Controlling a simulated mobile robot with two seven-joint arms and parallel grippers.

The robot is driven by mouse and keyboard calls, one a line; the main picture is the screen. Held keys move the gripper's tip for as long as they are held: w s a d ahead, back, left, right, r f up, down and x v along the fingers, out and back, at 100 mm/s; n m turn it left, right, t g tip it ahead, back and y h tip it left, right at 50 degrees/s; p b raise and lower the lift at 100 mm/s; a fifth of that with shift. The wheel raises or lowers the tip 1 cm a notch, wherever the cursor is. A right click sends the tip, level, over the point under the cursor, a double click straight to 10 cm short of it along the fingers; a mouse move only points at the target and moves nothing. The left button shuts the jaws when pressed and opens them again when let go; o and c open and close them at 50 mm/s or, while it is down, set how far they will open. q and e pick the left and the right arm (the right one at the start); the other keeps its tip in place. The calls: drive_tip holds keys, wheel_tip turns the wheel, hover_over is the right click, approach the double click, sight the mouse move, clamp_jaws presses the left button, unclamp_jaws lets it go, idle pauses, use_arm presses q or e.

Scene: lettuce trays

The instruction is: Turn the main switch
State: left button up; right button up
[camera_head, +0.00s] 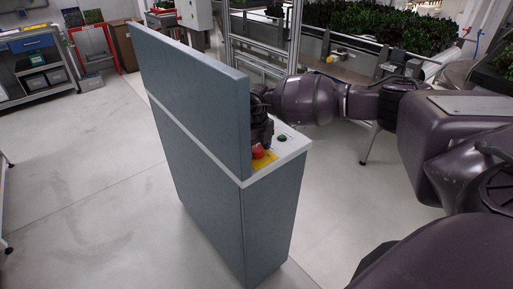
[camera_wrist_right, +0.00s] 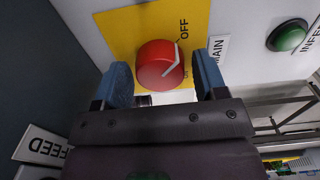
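The main switch is a round red knob (camera_wrist_right: 160,64) with a white mark, on a yellow plate (camera_wrist_right: 120,31) labelled OFF and ON beside the word MAIN. In the head view the red knob (camera_head: 258,151) sits on the cabinet's top ledge. My right gripper (camera_wrist_right: 163,82) is open, with one blue fingertip on each side of the knob and a visible gap at both sides. In the head view the right gripper (camera_head: 262,128) is above the ledge, partly hidden by the panel. My left gripper is not in view.
A green button (camera_wrist_right: 287,36) is right of the switch; it also shows in the head view (camera_head: 281,137). A tall grey-blue panel (camera_head: 195,85) rises beside the ledge. A FEED label (camera_wrist_right: 43,146) is at lower left. Open floor lies left of the cabinet.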

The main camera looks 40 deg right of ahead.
sight(257, 148)
drive_tip(key=shift+o, duration=0.7)
drive_tip(key=shift+r, duration=0.2)
wheel_tip(257, 148, up, 9)
drive_tip(key=shift+r+p, duration=0.1)
drive_tip(key=shift+p, duration=0.2)
drive_tip(key=shift+r, duration=0.65)
